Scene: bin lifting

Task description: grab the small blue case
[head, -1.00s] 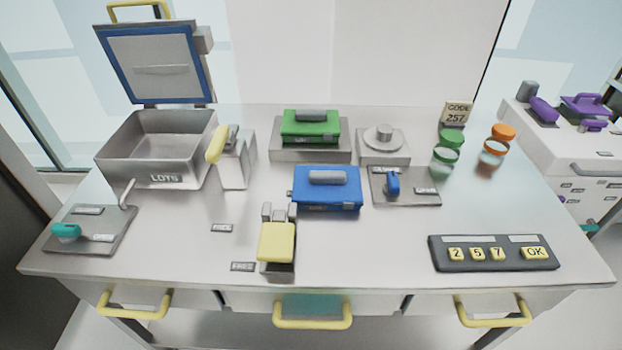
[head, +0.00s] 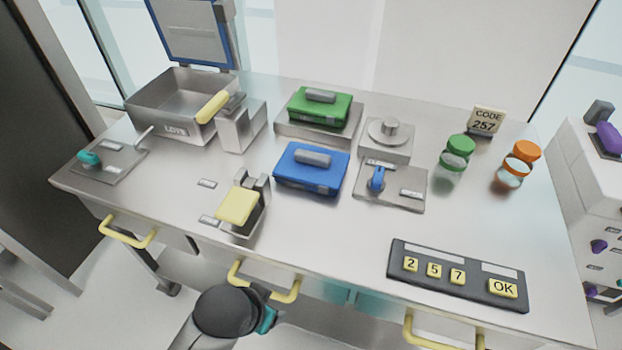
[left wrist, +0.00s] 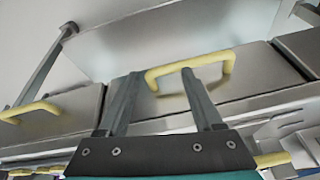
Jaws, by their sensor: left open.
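The small blue case (head: 311,169) lies flat and closed on the metal table, with a grey handle on its lid. It sits in front of the green case (head: 320,106). My left arm shows at the bottom of the head view, below the table's front edge; its fingertips are hidden there. In the left wrist view my left gripper (left wrist: 165,85) is open and empty, its two fingers spread in front of a drawer's yellow handle (left wrist: 190,70). It is well apart from the blue case. My right gripper is not in view.
A yellow-topped lever device (head: 238,205) stands left in front of the blue case. A plate with a blue switch (head: 377,178) lies to its right. An open metal bin (head: 178,105) is at back left, a keypad (head: 457,275) at front right. Yellow drawer handles stick out along the front.

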